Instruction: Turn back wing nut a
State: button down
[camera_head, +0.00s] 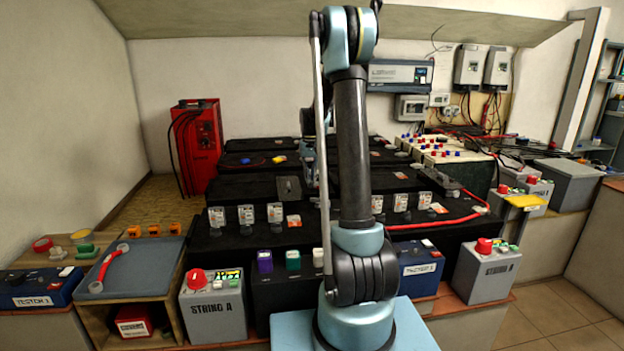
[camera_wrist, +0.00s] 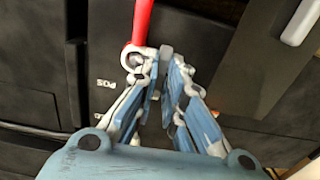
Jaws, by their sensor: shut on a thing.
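In the wrist view my gripper (camera_wrist: 162,72) is shut on a small grey metal piece (camera_wrist: 166,50), which I take to be wing nut a. Only its top end shows beyond the fingertips; the rest is hidden between the fingers. A ring-shaped cable lug (camera_wrist: 138,57) on a red cable (camera_wrist: 142,22) lies just left of the fingertips, on the black battery top. In the head view my arm covers the middle of the battery rows, and I cannot make out the nut there.
Black batteries (camera_head: 245,187) stand in stepped rows around my arm. A grey String A box (camera_head: 217,315) and blue tester boxes (camera_head: 418,264) stand along the front. A red cable (camera_head: 440,224) runs over the batteries at right. A red charger (camera_head: 202,150) stands at back left.

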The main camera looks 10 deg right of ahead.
jog(key=shift+a, duration=0.1)
jog(key=c, duration=1.7)
grip_release()
jog(key=shift+r, duration=0.1)
notch_tip(320, 180, up, 12)
jog(key=shift+f, duration=0.15)
